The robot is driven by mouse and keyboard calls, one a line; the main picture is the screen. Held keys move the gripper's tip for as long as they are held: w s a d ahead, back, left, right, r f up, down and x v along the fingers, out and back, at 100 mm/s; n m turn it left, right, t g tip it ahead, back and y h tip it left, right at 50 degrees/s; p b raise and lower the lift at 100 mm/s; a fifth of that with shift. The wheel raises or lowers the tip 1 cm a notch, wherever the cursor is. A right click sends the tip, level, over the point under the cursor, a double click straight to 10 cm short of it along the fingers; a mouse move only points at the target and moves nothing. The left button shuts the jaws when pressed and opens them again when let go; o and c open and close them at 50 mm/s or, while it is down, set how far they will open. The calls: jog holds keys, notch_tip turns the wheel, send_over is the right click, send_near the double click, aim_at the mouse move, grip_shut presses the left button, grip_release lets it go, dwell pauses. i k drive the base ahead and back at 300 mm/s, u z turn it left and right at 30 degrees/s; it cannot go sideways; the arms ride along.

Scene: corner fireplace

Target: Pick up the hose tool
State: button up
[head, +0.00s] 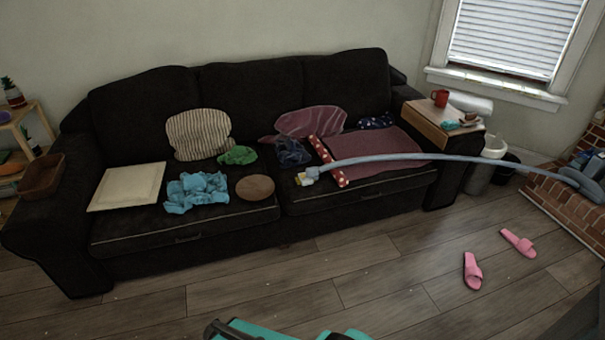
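The hose tool (400,157) is a long, thin, grey-blue curved hose in the head view. Its left end, with a pale nozzle-like tip (308,176), is over the front of the sofa's right seat, close to a red-and-white dotted roll (328,160). The hose arches right, past the sofa arm, to a wider grey-blue end (582,185) at the brick hearth. I cannot tell whether the middle touches the sofa. I see no gripper fingers. Teal and black parts show at the bottom edge, cut off by the frame.
The dark sofa (185,245) holds cloths, cushions and a cream square board (128,187). A wooden tray (430,125) with a red mug (440,98) sits on its right arm. Pink slippers (472,271) lie on the floor near the brick hearth (565,205). Floor before the sofa is mostly clear.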

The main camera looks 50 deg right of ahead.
aim_at(311, 174)
jog(key=z, duration=0.15)
jog(key=i, duration=1.05)
jog(key=z, duration=0.3)
